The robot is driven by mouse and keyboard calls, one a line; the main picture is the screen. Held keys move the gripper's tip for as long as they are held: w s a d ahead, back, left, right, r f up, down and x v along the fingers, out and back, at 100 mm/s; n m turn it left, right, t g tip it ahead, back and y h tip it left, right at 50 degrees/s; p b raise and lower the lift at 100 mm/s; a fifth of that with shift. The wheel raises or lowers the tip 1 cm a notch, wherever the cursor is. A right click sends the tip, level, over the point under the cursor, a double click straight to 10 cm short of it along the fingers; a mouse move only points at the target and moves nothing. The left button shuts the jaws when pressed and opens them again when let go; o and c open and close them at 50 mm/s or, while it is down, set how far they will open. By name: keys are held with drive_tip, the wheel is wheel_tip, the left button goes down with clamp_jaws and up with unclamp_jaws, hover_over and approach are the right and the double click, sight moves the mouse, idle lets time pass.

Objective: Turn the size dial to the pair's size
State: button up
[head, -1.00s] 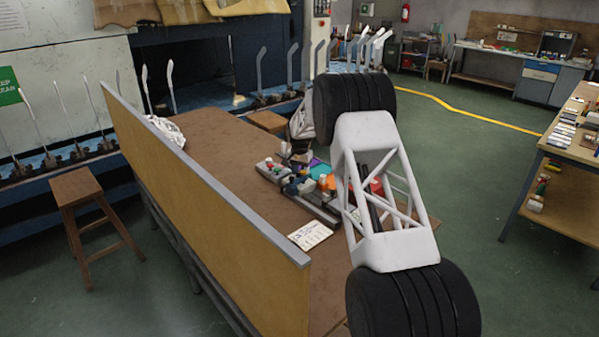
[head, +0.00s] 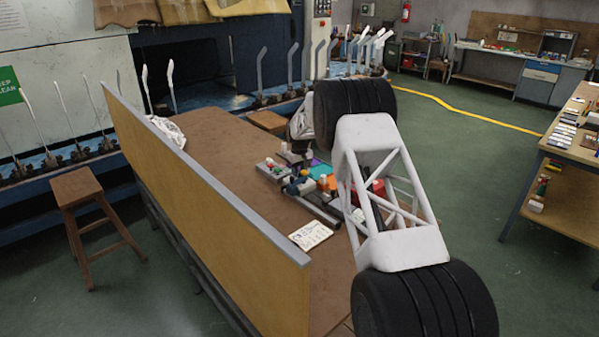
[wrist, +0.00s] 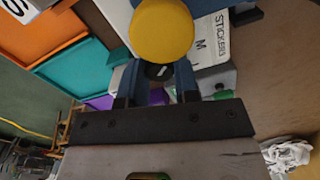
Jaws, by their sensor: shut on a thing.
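In the wrist view, my gripper (wrist: 158,82) points at a small black dial (wrist: 158,71) with a pale mark on top. Its two blue-grey fingers stand on either side of the dial and are shut on it. A large yellow round cap (wrist: 162,29) on a blue body stands just beyond and hides part of the area. The size markings around the dial cannot be read. In the head view my arm covers the gripper and the dial.
Orange (wrist: 45,42) and teal (wrist: 85,70) trays lie to the left. In the head view, a paper card (head: 311,235) lies on the brown table (head: 225,160), whose left part is mostly clear.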

drive_tip(key=shift+n, duration=0.6)
drive_tip(key=o, duration=0.7)
drive_tip(key=shift+c, duration=0.2)
drive_tip(key=shift+r, duration=3.9)
